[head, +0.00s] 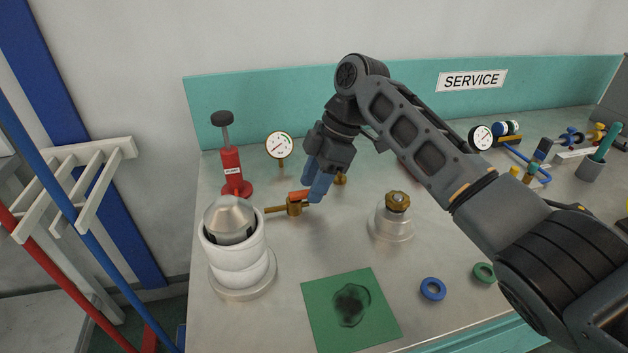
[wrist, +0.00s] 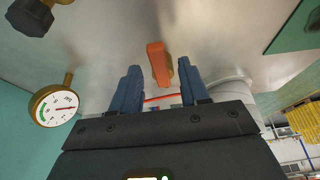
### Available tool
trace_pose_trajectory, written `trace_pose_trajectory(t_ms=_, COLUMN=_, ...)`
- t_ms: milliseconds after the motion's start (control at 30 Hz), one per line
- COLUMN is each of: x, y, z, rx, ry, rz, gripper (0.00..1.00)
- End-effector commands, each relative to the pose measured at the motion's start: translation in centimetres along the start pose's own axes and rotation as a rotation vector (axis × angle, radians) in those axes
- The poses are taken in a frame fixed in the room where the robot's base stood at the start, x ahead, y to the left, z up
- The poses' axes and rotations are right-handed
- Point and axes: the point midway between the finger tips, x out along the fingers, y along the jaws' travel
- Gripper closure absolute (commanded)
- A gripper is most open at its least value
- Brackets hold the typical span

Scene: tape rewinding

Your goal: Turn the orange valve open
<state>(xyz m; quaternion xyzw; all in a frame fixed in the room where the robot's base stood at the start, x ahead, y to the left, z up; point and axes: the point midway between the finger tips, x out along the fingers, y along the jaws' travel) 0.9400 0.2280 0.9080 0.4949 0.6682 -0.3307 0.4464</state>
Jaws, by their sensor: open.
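The orange valve handle (head: 299,195) sits on a small brass valve body (head: 292,208) on the bench, behind and right of a white cylinder. In the wrist view the orange handle (wrist: 159,64) shows between and just beyond the fingertips. My gripper (head: 318,186) is at the handle, with blue fingers pointing down. In the wrist view my gripper (wrist: 160,82) is open, with one finger on each side of the handle's line. I see gaps on both sides, so no clear contact shows. The fingers partly hide the valve in the head view.
A white cylinder with a metal cone (head: 240,262) stands close in front of the valve. A red pump (head: 234,172) and a gauge (head: 280,146) stand behind it. A metal base with a brass knob (head: 394,215) is to the right. A green mat (head: 312,312) lies in front.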

Motion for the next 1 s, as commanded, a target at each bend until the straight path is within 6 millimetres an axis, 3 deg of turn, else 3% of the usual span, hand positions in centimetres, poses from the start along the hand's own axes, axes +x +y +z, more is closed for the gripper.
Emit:
trace_pose_trajectory(t_ms=167, x=-1.2, y=0.1, z=0.0, rx=0.0, ry=0.0, rz=0.002, gripper=0.55)
trace_pose_trajectory(t_ms=400, x=-5.1, y=0.1, z=0.0, rx=-0.001, ry=-0.001, rz=0.002, gripper=0.55)
trace_pose_trajectory(t_ms=600, x=-7.3, y=0.1, z=0.0, rx=-0.001, ry=0.0, rz=0.002, gripper=0.55)
trace_pose_trajectory(t_ms=1000, x=-7.9, y=0.0, z=0.0, rx=0.0, ry=0.0, rz=0.0, gripper=0.55)
